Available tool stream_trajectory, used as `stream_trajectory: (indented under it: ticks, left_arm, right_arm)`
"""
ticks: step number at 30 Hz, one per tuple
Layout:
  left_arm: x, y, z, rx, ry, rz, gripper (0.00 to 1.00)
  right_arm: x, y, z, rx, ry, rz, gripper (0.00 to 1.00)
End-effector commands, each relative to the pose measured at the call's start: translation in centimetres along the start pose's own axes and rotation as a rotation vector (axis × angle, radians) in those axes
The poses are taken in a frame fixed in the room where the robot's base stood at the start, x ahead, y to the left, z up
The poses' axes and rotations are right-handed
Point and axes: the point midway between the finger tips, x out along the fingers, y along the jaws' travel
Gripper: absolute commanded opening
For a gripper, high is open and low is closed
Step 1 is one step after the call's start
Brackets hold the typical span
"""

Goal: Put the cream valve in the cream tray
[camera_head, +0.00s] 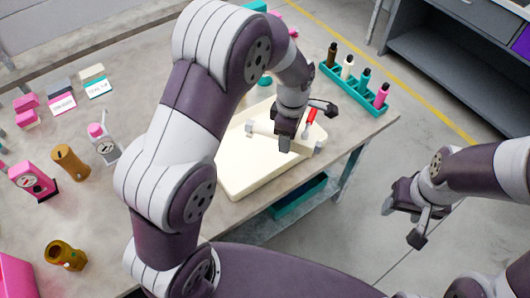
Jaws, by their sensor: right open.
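The cream tray (239,182) lies near the right end of the table. The cream valve (264,129), with grey ends and a red lever, lies in the tray's upper part as seen here. My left gripper (306,121) is over the valve, its fingers spread apart around the red lever. One finger hides part of the valve, and I cannot tell whether it touches. My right gripper (402,224) is open and empty, off the table to the right.
A teal rack (355,90) with several bottles stands at the table's far right corner. Pink, brown and grey parts, including a brown valve (66,255), stand on the left. My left arm hides the table's middle. A grey cabinet (450,50) stands beyond.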

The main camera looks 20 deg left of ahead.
Motion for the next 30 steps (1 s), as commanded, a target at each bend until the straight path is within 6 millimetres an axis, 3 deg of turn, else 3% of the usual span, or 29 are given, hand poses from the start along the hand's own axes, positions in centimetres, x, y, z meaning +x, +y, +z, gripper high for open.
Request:
stream_trajectory:
  ticks: [1, 3, 7, 12, 14, 24, 30]
  left_arm:
    - [1.4, -0.2, 1.1, -0.147, -0.002, 0.006, 0.02]
    - [1.4, -0.7, 2.4, -0.376, -0.003, 0.006, 0.02]
    - [1.4, -1.7, 4.3, -0.715, -0.003, 0.004, 0.02]
    - [1.1, -2.3, 5.1, -0.940, -0.001, 0.000, 0.02]
    - [1.4, -2.0, 4.6, -0.967, 0.000, -0.001, 0.02]
    - [6.6, 3.1, -2.7, -0.976, 0.001, -0.002, 0.02]
    - [8.0, 4.2, -4.2, -0.971, 0.000, 0.000, 0.02]
  right_arm:
    - [2.5, 0.0, 0.3, 0.000, 0.000, 0.000, 0.56]
    - [3.9, 0.0, 0.5, 0.000, 0.000, 0.000, 0.56]
    - [5.7, 0.0, 0.7, 0.000, 0.000, 0.000, 0.56]
    - [6.4, 0.0, 0.7, 0.000, 0.001, 0.000, 0.56]
    - [6.3, 0.0, 0.7, 0.000, 0.001, 0.000, 0.56]
    - [5.7, 0.0, 0.6, 0.000, 0.001, 0.000, 0.56]
    - [5.6, 0.0, 0.6, 0.000, 0.001, 0.000, 0.56]
